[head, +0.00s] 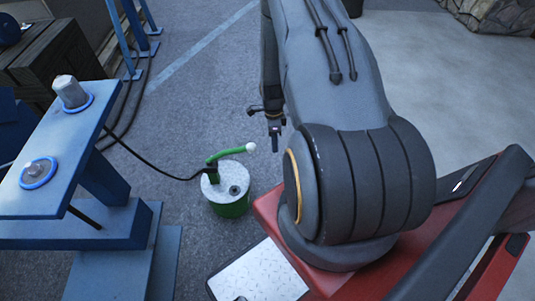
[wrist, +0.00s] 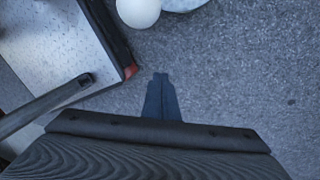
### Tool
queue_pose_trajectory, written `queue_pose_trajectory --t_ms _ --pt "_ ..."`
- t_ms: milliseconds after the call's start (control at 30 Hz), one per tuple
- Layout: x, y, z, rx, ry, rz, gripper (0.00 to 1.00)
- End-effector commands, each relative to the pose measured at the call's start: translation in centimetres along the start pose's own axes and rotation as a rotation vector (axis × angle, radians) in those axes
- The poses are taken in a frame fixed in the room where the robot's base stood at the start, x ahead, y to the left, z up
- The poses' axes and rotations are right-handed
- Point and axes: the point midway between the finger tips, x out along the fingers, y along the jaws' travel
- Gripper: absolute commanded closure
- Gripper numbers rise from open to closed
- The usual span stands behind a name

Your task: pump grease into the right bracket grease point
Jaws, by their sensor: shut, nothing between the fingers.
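The grease pump (head: 230,207) is a green bucket with a pale lid, standing on the floor in the head view. Its green lever (head: 228,153) slants up to a white ball knob (head: 251,147). The knob also shows at the top of the wrist view (wrist: 138,10), with part of the pale lid beside it. My gripper (head: 274,150) is shut and empty, just right of the knob and apart from it. A blue bracket (head: 60,135) at left carries two blue-ringed fittings; I cannot tell which is the right grease point.
A black hose (head: 150,163) runs from the pump to the left, behind the bracket. A dark wooden crate (head: 62,62) and blue frame stand at the back left. My red base with a metal plate lies at lower right. The grey floor behind the pump is clear.

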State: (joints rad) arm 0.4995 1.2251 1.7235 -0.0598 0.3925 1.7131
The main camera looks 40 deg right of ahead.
Motion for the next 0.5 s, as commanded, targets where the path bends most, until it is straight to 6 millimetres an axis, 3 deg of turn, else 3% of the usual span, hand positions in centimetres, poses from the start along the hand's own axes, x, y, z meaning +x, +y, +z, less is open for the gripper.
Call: queue_pose_trajectory --t_ms 200,500 --pt "-3.0 -0.2 -2.2 0.003 -0.001 -0.001 1.00" --pt "-4.1 -0.2 -3.1 0.001 0.000 0.000 1.00"
